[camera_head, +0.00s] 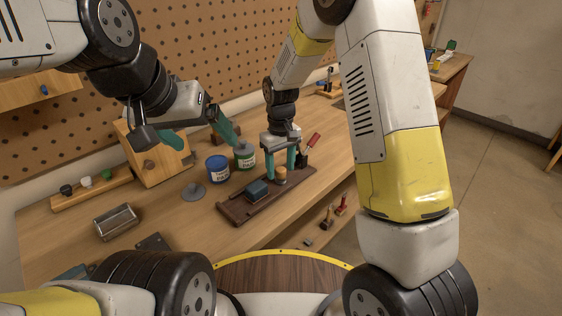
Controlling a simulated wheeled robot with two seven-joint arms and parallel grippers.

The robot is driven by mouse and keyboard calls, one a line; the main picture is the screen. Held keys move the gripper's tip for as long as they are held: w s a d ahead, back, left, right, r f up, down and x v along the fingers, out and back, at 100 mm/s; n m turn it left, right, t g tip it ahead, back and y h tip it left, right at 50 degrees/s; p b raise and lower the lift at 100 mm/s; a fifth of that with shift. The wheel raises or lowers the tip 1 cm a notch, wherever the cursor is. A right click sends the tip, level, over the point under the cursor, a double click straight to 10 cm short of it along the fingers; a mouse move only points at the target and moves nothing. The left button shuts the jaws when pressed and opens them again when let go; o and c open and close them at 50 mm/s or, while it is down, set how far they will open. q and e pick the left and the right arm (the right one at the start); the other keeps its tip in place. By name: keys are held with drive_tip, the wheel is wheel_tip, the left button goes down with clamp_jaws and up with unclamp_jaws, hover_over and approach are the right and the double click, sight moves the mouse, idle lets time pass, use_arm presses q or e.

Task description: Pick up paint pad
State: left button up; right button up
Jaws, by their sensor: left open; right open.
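A small dark blue block (257,190), which looks like the paint pad, lies on a brown wooden tray (236,212) on the workbench. My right gripper (281,172) is open and points down over the tray, just right of the block. Its teal fingers stand on either side of a short tan cylinder (280,177); I cannot tell whether they touch it. My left gripper (206,138) is open and empty, above the bench behind and left of the tray.
A blue can (217,168) and a green-labelled can (245,155) stand behind the tray. A red-handled tool (313,142) is right of my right gripper. A metal box (116,222) and a grey disc (194,191) lie left. A pegboard (205,45) backs the bench.

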wheel_tip(320, 180, down, 2)
drive_tip(key=shift+f, duration=0.15)
clamp_jaws()
idle(0.3)
drive_tip(key=shift+r, duration=0.5)
drive_tip(key=r, duration=0.2)
drive_tip(key=shift+s+r, duration=0.4)
drive_tip(key=s+r, duration=0.1)
drive_tip(key=s, duration=1.4)
drive_tip(key=shift+r, duration=0.15)
